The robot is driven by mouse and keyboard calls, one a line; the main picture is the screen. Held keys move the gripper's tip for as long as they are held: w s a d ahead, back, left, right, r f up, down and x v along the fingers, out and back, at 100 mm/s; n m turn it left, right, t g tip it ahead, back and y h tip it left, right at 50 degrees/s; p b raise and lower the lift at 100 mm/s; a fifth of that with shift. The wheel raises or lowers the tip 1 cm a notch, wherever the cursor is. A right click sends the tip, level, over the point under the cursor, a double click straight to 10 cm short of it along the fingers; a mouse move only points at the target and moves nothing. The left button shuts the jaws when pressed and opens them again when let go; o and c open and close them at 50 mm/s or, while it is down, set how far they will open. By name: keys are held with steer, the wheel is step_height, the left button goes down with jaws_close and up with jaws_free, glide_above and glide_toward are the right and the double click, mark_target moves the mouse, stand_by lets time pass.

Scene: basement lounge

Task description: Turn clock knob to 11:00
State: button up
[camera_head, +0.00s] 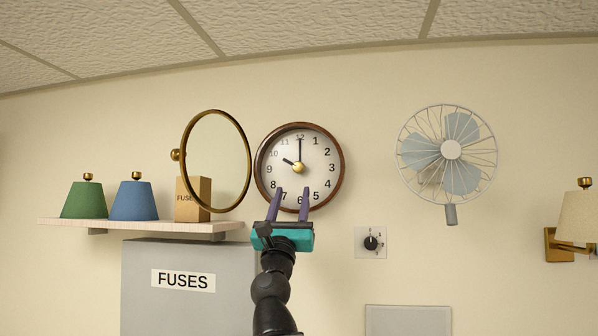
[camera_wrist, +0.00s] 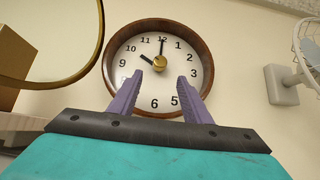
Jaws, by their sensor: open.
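The round wall clock (camera_head: 322,184) has a brown rim, a white face and a brass knob (camera_head: 298,168) at its centre. The short hand points at 10 and the long hand at 12. My gripper (camera_head: 291,189) is open and empty, its two purple fingers pointing up over the lower part of the face in the head view. In the wrist view the clock (camera_wrist: 157,90) is ahead, with the knob (camera_wrist: 160,62) above and between the fingertips of my gripper (camera_wrist: 160,78). The knob is not between the fingers in the head view.
A round brass-framed mirror or ring (camera_head: 249,160) sits close left of the clock. A shelf (camera_head: 140,225) holds green and blue shades and a fuses box (camera_head: 193,198). A wall fan (camera_head: 451,149) is at right, a dial switch (camera_head: 370,243) below right. Wall between clock and fan is bare.

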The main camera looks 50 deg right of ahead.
mark_target(298, 172)
steer(key=shift+p+x, duration=1.5)
steer(key=shift+x, duration=3.55)
